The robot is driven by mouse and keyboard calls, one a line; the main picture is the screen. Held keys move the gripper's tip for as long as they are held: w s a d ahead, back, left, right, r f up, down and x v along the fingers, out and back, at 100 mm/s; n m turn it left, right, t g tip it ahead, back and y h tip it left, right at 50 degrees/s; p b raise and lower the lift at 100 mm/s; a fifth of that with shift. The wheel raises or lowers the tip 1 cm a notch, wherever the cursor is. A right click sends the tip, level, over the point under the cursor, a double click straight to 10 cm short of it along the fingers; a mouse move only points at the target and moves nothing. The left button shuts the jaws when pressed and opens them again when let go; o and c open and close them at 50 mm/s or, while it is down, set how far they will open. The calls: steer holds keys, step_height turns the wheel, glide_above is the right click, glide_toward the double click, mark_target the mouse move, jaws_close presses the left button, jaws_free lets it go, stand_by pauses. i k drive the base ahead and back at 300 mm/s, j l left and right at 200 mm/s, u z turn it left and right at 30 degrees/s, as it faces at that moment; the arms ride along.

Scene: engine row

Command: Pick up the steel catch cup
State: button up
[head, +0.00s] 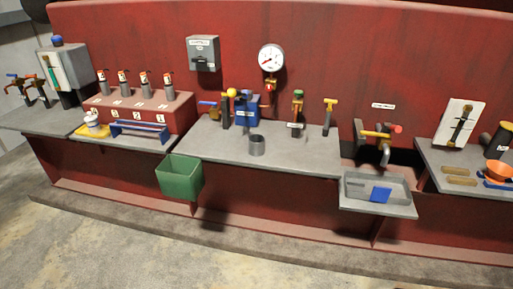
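The steel catch cup (257,146) is a small grey metal cylinder. It stands upright on the middle grey bench (215,141), near its front edge. Its open top faces up, but I cannot tell whether anything is inside. Behind it are a blue block (246,110) with a label and valves with coloured knobs. My gripper is not in view, so I cannot say where it is relative to the cup.
A green bin (180,177) hangs at the bench front, left of the cup. A grey tray (358,189) with a blue piece (380,195) juts out at right. A green-knobbed valve (297,108) and a yellow-handled lever (329,116) stand behind right. The floor in front is clear.

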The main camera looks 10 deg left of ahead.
mark_target(256, 145)
steer(key=i+j, duration=0.7)
steer(key=i, duration=0.2)
steer(key=i+j, duration=0.3)
steer(key=i, duration=0.2)
steer(key=k+j+u, duration=0.05)
